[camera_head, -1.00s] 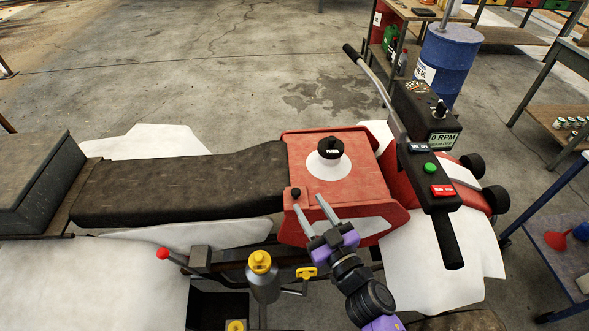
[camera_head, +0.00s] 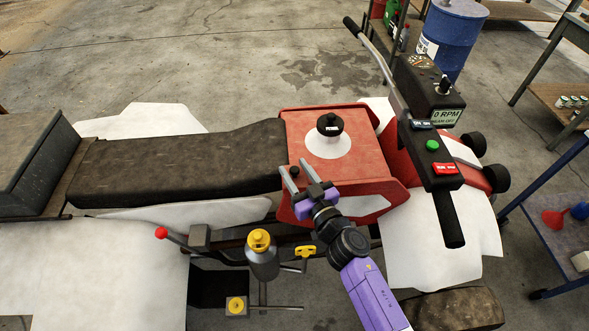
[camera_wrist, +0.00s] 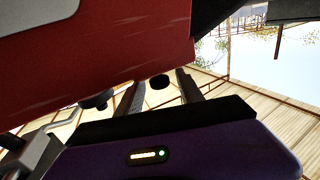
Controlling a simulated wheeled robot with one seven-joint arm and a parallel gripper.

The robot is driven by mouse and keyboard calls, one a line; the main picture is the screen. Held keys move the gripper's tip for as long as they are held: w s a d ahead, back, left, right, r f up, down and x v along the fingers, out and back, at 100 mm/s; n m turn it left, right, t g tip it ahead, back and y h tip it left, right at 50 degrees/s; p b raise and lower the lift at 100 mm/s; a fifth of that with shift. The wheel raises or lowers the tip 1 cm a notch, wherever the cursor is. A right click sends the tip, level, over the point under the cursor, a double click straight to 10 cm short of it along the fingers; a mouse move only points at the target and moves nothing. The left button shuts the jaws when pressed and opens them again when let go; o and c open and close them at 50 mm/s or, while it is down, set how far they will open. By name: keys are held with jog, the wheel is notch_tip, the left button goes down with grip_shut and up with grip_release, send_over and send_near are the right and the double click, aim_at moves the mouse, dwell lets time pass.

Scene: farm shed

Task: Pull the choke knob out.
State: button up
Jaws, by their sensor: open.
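A small black knob (camera_head: 294,171) sits at the near left corner of the red body (camera_head: 345,162), on the side facing me; I take it for the choke knob, though no label shows. My gripper (camera_head: 296,168) is open, and its two grey fingers reach up to this corner with the knob between their tips. In the wrist view, the open fingers (camera_wrist: 159,88) point at the underside of the red body. One dark round knob (camera_wrist: 160,81) shows between them, and another dark knob (camera_wrist: 97,101) lies left of them. Contact cannot be told.
A black fuel cap (camera_head: 330,124) stands on the red top. The handlebar and switch box (camera_head: 434,160) are to the right. A lever with a red ball (camera_head: 161,232) and a yellow-capped grey canister (camera_head: 262,258) stand left of my arm. A blue drum (camera_head: 452,35) is behind.

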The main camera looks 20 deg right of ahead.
jog(key=shift+w, duration=0.3)
grip_shut()
dwell(1.3)
